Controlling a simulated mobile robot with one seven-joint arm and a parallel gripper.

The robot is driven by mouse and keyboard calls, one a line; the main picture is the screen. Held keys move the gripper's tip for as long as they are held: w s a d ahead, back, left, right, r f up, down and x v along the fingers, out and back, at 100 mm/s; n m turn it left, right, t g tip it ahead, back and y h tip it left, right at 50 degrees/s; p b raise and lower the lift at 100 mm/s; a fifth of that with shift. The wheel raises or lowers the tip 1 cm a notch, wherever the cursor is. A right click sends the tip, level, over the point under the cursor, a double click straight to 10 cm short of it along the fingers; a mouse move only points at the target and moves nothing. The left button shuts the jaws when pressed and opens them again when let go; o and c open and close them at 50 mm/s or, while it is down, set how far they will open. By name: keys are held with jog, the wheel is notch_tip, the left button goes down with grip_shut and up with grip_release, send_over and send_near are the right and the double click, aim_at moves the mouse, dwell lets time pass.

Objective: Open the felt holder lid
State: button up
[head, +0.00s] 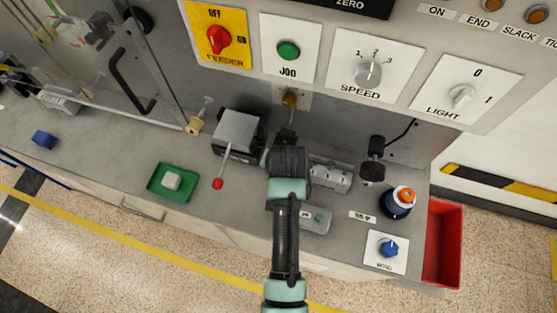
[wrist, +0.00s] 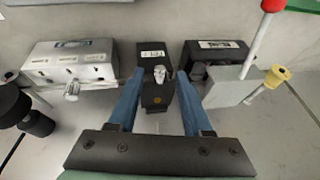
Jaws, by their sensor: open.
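My gripper (wrist: 157,88) is open, with its two blue fingers on either side of a small black box (wrist: 153,99) in the wrist view. The box has a white label and a small silver knob on its top. I take it to be the felt holder, but its label is unreadable. Its top looks closed. I cannot tell whether the fingers touch it. In the head view my gripper (head: 287,146) is over the back of the bench and hides most of this box.
A grey latched box (wrist: 72,62) stands on one side, and a block with a red-tipped lever (head: 218,183) on the other. A control panel (head: 330,60) overhangs the back.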

grip_shut()
dwell(1.5)
